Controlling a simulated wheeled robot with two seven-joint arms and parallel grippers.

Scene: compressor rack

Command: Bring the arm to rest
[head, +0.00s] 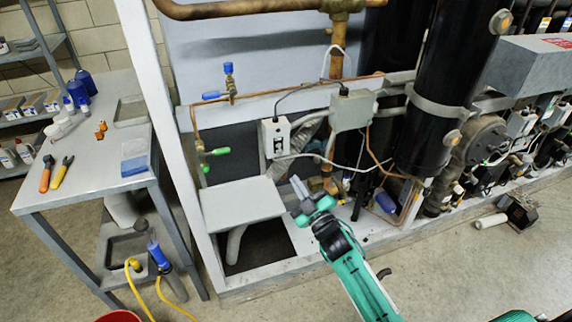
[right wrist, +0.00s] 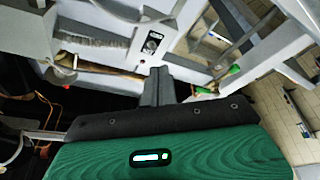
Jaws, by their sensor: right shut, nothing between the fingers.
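My right arm, green and black, reaches up from the bottom of the head view. Its right gripper (head: 298,188) is shut and empty, in front of the lower part of the compressor rack. In the right wrist view the gripper (right wrist: 158,78) shows its grey fingers together, with nothing between them. The white switch box (head: 276,137) is above and left of the gripper, apart from it; it also shows in the right wrist view (right wrist: 154,41). My left gripper is not in view.
A black cylinder (head: 437,90) and copper pipes stand behind the gripper. A grey box (head: 353,110) is above it. A blue-handled valve (head: 229,82) and green-handled valve (head: 215,152) are to the left. A work table (head: 95,150) with pliers stands at left. The floor at right is mostly free.

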